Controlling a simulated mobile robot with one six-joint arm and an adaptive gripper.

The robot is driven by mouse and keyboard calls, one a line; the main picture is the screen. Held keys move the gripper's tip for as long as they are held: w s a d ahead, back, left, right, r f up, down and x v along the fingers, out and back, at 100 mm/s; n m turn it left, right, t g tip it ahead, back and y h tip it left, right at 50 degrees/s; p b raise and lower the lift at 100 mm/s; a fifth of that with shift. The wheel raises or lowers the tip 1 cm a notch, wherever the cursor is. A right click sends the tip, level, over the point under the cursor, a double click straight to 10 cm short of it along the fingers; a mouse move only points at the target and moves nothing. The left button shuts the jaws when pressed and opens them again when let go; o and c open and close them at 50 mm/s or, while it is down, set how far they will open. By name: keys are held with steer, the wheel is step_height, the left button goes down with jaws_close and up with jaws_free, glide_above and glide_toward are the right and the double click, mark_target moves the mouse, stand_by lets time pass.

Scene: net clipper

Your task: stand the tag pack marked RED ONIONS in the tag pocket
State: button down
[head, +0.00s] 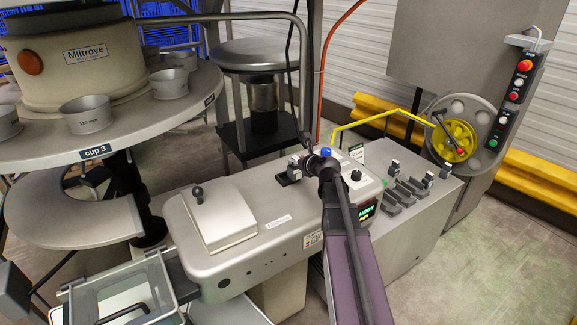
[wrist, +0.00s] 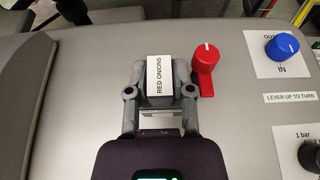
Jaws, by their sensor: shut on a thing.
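The tag pack marked RED ONIONS (wrist: 158,76) is a small block with a white label, its lettering running along its length. My gripper (wrist: 160,84) is shut on it, with one grey finger on each side, above the pale grey machine top. In the head view my gripper (head: 312,163) is over the machine top beside the blue knob, small and partly hidden by my arm; the pack cannot be made out there. I cannot clearly identify the tag pocket in either view.
A red lever (wrist: 206,62) is close to the right of the pack. A blue knob (wrist: 282,47) and a black knob (head: 356,175) are further right. A dark clamp-like fitting (wrist: 73,12) is at the upper left. Bare machine top (wrist: 80,90) lies left of the gripper.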

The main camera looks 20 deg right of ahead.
steer(key=shift+w+a+f, duration=0.1)
steer(key=shift+w+a, duration=0.2)
steer(key=shift+w, duration=0.5)
steer(key=shift+w+a+f, duration=0.1)
steer(key=shift+w+a, duration=0.15)
steer(key=shift+w, duration=0.55)
steer(key=shift+w+a, duration=0.15)
steer(key=shift+w, duration=0.4)
step_height(320, 180, down, 4)
steer(key=b, duration=0.4)
steer(key=shift+r, duration=0.15)
steer(key=shift+c, duration=2.4)
jaws_free()
steer(key=shift+w+a, duration=0.1)
